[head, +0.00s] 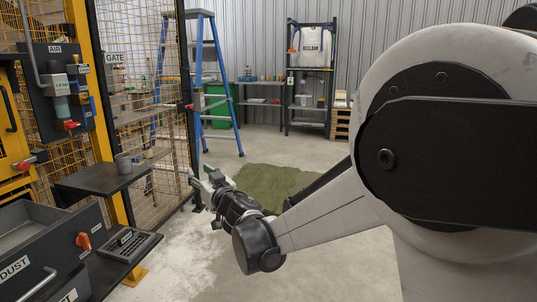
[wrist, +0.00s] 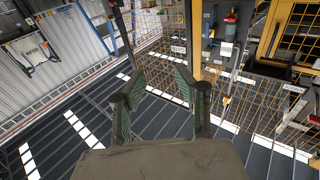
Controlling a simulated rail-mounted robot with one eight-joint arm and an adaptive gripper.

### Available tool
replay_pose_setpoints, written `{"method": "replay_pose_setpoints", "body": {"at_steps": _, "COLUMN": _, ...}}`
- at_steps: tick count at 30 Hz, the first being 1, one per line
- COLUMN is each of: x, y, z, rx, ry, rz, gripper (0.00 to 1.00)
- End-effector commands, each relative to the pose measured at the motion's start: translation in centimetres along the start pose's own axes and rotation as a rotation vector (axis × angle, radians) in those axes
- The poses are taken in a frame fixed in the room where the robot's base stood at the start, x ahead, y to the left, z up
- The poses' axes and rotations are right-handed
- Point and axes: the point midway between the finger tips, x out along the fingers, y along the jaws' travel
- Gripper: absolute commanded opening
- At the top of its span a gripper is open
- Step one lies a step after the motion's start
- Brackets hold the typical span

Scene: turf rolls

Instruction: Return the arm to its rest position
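My arm stretches from the right side of the head view towards the middle. My gripper (head: 206,200) is at its end, pointing left towards the mesh fence, above the concrete floor. In the wrist view my gripper (wrist: 160,78) has its two green-padded fingers spread well apart. Nothing is between them. The wrist view is upside down, with the roof and its light strips below and the fence above.
A blue stepladder (head: 216,90) stands further back. Open floor lies in front.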

Motion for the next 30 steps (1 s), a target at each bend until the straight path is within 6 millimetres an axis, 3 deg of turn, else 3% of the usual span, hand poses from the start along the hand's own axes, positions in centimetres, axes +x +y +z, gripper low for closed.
{"method": "replay_pose_setpoints", "body": {"at_steps": 1, "x": -1.4, "y": 2.0, "z": -1.2, "rx": -0.001, "ry": -0.01, "rz": 0.053, "gripper": 0.3}}
{"method": "replay_pose_setpoints", "body": {"at_steps": 6, "x": -6.2, "y": 8.0, "z": -4.0, "rx": -0.004, "ry": -0.067, "rz": 0.225, "gripper": 0.3}}
{"method": "replay_pose_setpoints", "body": {"at_steps": 15, "x": -17.2, "y": 15.5, "z": -5.9, "rx": 0.011, "ry": -0.234, "rz": 0.48, "gripper": 0.3}}
{"method": "replay_pose_setpoints", "body": {"at_steps": 22, "x": -26.8, "y": 18.3, "z": -5.1, "rx": 0.045, "ry": -0.404, "rz": 0.617, "gripper": 0.3}}
{"method": "replay_pose_setpoints", "body": {"at_steps": 30, "x": -38.2, "y": 17.9, "z": -2.1, "rx": 0.113, "ry": -0.631, "rz": 0.698, "gripper": 0.3}}
